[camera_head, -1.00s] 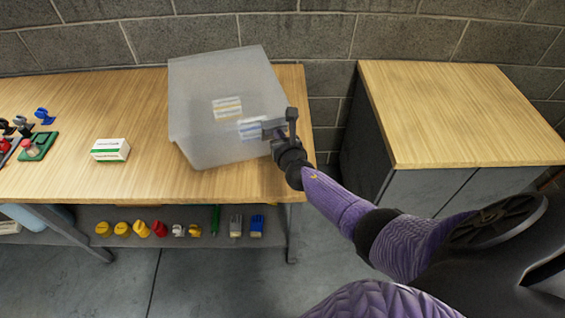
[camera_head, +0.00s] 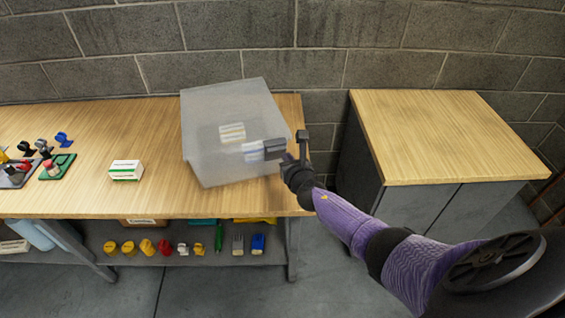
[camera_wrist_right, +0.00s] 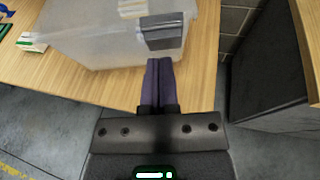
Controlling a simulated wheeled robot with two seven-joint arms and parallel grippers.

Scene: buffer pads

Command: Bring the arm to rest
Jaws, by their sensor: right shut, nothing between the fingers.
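My right gripper (camera_head: 290,151) is at the right side of a translucent plastic bin (camera_head: 215,110) on the wooden workbench. In the right wrist view its two fingers (camera_wrist_right: 158,68) are together with nothing between them, near the bin's lower edge. The bin (camera_wrist_right: 85,40) also shows there. My right arm comes in from the lower right. I cannot tell whether the gripper touches the bin. My left gripper is not in view.
A white and green box (camera_head: 126,170) lies on the workbench (camera_head: 150,122) left of the bin. Small parts on a green plate (camera_head: 58,167) stand farther left. A lower shelf holds several coloured items. A wood-topped cabinet (camera_head: 440,130) stands to the right, across a gap.

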